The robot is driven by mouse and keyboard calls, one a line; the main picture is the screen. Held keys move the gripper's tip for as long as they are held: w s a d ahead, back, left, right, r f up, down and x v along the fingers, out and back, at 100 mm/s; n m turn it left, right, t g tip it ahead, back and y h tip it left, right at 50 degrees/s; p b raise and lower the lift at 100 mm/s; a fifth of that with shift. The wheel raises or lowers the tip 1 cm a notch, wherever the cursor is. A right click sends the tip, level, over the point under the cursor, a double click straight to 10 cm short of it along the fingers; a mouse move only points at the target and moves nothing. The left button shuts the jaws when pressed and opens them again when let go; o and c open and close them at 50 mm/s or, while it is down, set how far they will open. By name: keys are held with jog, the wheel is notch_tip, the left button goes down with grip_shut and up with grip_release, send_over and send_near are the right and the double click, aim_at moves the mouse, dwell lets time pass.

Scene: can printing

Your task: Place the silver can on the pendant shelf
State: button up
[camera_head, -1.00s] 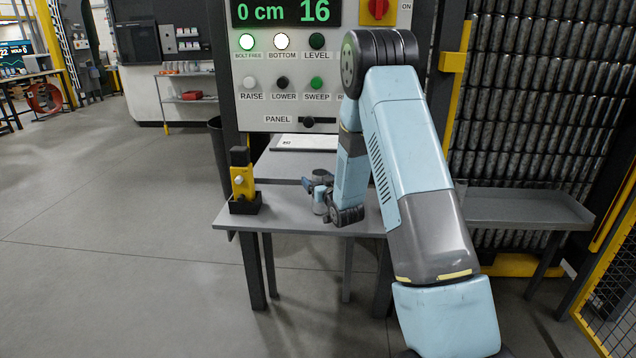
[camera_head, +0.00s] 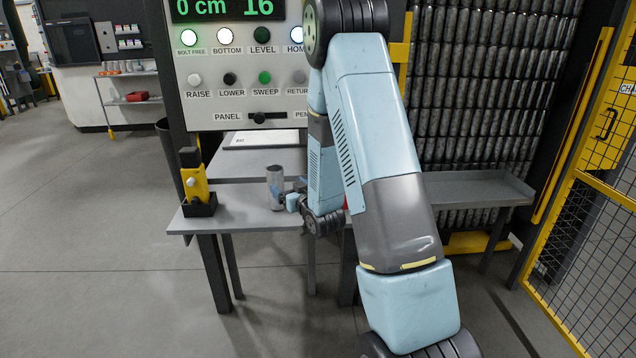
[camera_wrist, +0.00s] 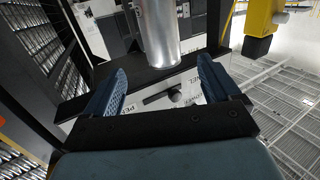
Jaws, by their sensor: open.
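The silver can (camera_head: 275,188) stands upright on the grey shelf (camera_head: 247,220), right of the yellow pendant (camera_head: 196,184) in its black holder. My gripper (camera_head: 291,201) is just right of the can, low over the shelf, mostly hidden behind my arm. In the wrist view my gripper (camera_wrist: 160,72) has its two blue fingers wide apart, with nothing between them. The can (camera_wrist: 160,35) shows beyond the fingertips, its lower end in line with the gap.
A control panel (camera_head: 215,80) with buttons and a display rises behind the shelf. A grey bench (camera_head: 470,188) and a wall of stacked cans (camera_head: 490,100) stand to the right. A yellow mesh fence (camera_head: 590,230) is at far right. Open floor lies left.

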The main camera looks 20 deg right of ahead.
jog(key=s+r+m+g+h, duration=0.1)
jog(key=s+r+g, duration=0.2)
jog(key=s+r, duration=0.35)
jog(key=s+r+g+h, duration=0.2)
jog(key=s+r, duration=0.2)
jog(key=r, duration=0.5)
jog(key=s+r+g, duration=0.3)
jog(key=s, duration=1.1)
jog(key=s+a+r+g, duration=0.1)
jog(key=s+r+g, duration=0.2)
jog(key=s, duration=1)
jog(key=shift+s+a+r+m+g+y, duration=0.25)
jog(key=shift+s+r+m+g+y, duration=0.05)
jog(key=shift+s+r+m, duration=0.1)
jog(key=shift+o, duration=0.2)
jog(key=shift+o, duration=0.7)
